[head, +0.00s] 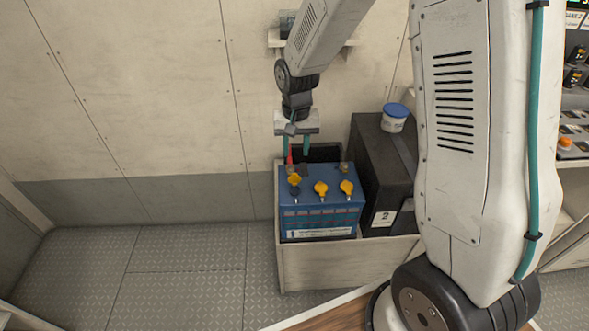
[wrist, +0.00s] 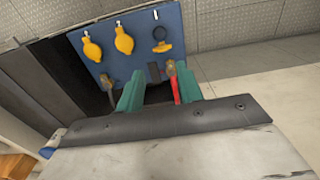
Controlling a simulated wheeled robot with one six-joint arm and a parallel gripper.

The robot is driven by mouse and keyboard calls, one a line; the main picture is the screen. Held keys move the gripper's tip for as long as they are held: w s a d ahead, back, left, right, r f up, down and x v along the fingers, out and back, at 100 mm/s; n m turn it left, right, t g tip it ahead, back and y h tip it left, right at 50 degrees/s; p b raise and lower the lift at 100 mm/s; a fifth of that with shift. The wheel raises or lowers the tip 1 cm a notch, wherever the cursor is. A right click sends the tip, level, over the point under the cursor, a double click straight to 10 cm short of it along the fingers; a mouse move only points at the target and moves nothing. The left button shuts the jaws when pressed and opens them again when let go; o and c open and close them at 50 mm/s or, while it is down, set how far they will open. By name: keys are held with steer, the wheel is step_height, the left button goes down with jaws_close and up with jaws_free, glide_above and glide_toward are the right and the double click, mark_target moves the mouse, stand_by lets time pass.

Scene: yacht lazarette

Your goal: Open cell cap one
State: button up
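The blue battery (head: 322,205), labelled 1, sits in a pale box and has three yellow caps in a row on top. The leftmost cap (head: 294,179) in the head view lies back toward the rear beside a dark round opening; in the wrist view this cap (wrist: 163,47) is the right one, with a dark ring beyond it. The middle cap (head: 320,187) and right cap (head: 346,187) look seated. My gripper (head: 296,154) is above the battery's rear left. In the wrist view its teal fingers (wrist: 160,84) are apart, with nothing held between them.
A terminal with a red lead (wrist: 173,82) shows between the fingers; another terminal (wrist: 109,84) is left of them. A black box (head: 383,170) labelled 2 stands right of the battery, with a blue-lidded tub (head: 395,118) on top. The floor (head: 185,275) at left is clear.

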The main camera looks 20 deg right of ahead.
mark_target(295, 178)
steer(key=shift+w+f, duration=0.25)
steer(key=shift+f, duration=0.75)
step_height(295, 178, down, 7)
steer(key=shift+f, duration=0.1)
steer(key=shift+c, duration=0.3)
jaws_close()
